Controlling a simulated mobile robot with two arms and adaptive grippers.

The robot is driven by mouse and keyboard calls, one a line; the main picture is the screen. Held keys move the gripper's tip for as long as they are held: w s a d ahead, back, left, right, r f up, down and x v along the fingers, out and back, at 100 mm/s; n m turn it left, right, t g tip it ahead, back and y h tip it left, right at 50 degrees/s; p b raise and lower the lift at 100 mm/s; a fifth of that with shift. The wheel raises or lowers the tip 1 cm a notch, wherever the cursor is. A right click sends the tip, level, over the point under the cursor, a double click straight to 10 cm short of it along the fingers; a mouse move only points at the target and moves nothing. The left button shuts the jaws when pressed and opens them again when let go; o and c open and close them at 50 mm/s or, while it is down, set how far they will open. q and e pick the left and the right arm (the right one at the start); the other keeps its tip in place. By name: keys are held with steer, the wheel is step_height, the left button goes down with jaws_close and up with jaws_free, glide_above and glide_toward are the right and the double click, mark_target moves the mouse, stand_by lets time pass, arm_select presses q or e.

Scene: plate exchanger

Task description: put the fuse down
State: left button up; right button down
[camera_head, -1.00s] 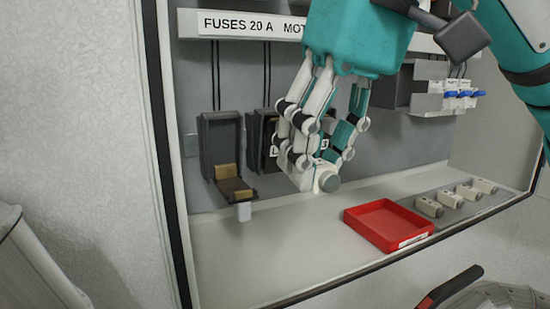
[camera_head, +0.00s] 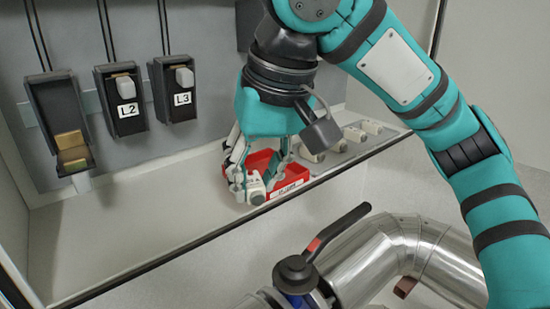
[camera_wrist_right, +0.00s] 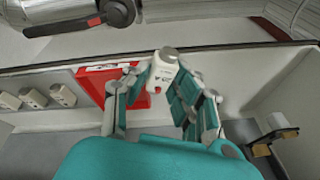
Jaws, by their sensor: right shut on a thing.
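My right gripper (camera_head: 256,180) is shut on a white fuse (camera_head: 256,194) with a grey end cap. The fuse also shows between the fingers in the right wrist view (camera_wrist_right: 162,72). It is at the left end of the red tray (camera_head: 293,187), overlapping its edge in the picture. I cannot tell whether it touches the tray or the shelf. The tray also shows left of the fingers in the wrist view (camera_wrist_right: 97,82), with no fuse seen in its visible part. My left gripper is not in view.
An open fuse holder (camera_head: 62,110) hangs at the left, beside holders L2 (camera_head: 121,95) and L3 (camera_head: 176,88). The shelf (camera_head: 140,225) is clear to the left. A valve handle (camera_head: 335,232) and silver pipe (camera_head: 400,250) stand in front.

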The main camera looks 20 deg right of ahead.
steer(key=w+d, duration=0.1)
steer(key=w, duration=0.1)
steer(key=w+d+p, duration=0.1)
steer(key=w, duration=0.1)
steer(key=w+p, duration=0.1)
steer(key=w, duration=0.1)
steer(key=shift+w+d+f, duration=0.2)
steer(key=shift+w+d, duration=0.2)
steer(key=w+d, duration=0.1)
steer(key=w+d+p, duration=0.1)
steer(key=shift+w+f, duration=0.3)
steer(key=shift+w, duration=0.35)
steer(key=x, duration=0.1)
steer(key=p+x, duration=0.1)
steer(key=x, duration=0.1)
steer(key=shift+d+p, duration=0.3)
steer(key=shift+p, duration=0.1)
steer(key=shift+d+f, duration=0.1)
steer(key=shift+f, duration=0.35)
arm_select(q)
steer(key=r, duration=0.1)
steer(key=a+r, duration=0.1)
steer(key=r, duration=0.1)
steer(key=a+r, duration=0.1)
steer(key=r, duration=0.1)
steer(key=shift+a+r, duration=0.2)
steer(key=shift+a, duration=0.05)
arm_select(e)
steer(key=shift+s, duration=0.1)
